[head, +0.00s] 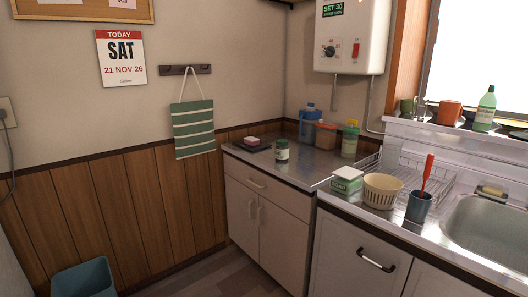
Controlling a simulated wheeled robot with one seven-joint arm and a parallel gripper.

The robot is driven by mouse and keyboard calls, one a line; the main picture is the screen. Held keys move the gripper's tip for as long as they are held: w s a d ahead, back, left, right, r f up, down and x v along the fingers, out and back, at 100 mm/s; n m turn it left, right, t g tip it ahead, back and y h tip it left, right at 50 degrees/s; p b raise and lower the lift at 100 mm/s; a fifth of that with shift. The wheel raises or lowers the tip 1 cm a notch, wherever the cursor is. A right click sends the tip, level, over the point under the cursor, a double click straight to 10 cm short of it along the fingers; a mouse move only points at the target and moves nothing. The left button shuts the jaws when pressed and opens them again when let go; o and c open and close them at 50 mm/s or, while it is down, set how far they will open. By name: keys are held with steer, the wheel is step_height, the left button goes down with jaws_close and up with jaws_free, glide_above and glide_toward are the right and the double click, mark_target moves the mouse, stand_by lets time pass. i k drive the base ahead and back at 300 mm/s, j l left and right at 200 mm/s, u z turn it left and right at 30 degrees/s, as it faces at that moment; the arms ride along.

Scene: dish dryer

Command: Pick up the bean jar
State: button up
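A small dark green jar (282,155) with a pale label stands upright near the front of the steel counter on the left. A squarish container (325,138) with reddish-brown contents stands behind it to the right, near the wall. Either could be the bean jar; their labels are too small to read. The green jar stands apart from its neighbours and nothing covers it. My gripper is not in view.
A dark board with a sponge-like block (250,141) lies left of the jar. A blue jug (310,122) and a yellow-green bottle (350,140) stand behind. A soap box (346,181), cream basket (382,190) and blue cup (418,207) line the right counter. A blue bin (84,280) stands lower left.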

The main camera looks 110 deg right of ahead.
mark_target(282, 150)
steer(key=k+l+z, duration=0.1)
steer(key=l+z, duration=0.15)
steer(key=z, duration=0.15)
steer(key=k+l+z, duration=0.1)
steer(key=l+z, duration=0.15)
steer(key=z, duration=0.2)
steer(key=l+z, duration=0.65)
steer(key=l, duration=1.15)
steer(key=i, duration=0.05)
